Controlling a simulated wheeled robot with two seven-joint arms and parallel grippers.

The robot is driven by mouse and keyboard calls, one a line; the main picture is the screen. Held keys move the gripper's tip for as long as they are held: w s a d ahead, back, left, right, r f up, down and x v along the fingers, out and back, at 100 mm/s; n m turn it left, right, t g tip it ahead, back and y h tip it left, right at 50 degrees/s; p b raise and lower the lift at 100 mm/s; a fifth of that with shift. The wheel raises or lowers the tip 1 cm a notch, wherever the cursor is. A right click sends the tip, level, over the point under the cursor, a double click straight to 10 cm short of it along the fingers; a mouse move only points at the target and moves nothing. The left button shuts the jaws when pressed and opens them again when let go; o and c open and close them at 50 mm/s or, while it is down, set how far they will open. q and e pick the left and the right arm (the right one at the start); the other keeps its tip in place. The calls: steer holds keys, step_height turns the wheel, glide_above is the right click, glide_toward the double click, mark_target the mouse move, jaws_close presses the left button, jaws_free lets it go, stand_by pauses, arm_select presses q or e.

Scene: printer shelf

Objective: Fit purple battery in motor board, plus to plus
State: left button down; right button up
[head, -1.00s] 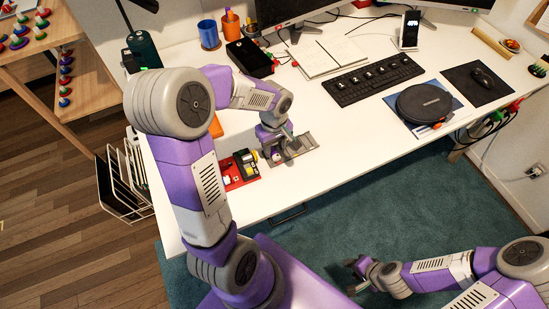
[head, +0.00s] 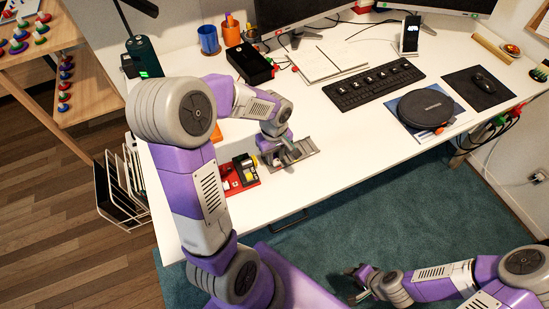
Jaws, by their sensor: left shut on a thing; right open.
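The motor board appears to be the small red board (head: 228,186) with black and yellow parts, near the desk's front left edge. No purple battery shows clearly elsewhere. My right gripper (head: 352,286) is open and empty, low in front of the desk, over the teal carpet.
A black box (head: 250,64), a blue cup (head: 208,38) and an orange cup (head: 231,32) stand behind my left arm. A notebook (head: 330,62), keyboard (head: 374,84) and round black device (head: 426,108) lie farther right. The white desktop in front of the keyboard is clear.

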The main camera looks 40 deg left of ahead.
mark_target(275, 157)
arm_select(q)
steer(key=shift+r+p, duration=2.65)
steer(key=shift+r, duration=0.85)
steer(key=shift+f, duration=0.1)
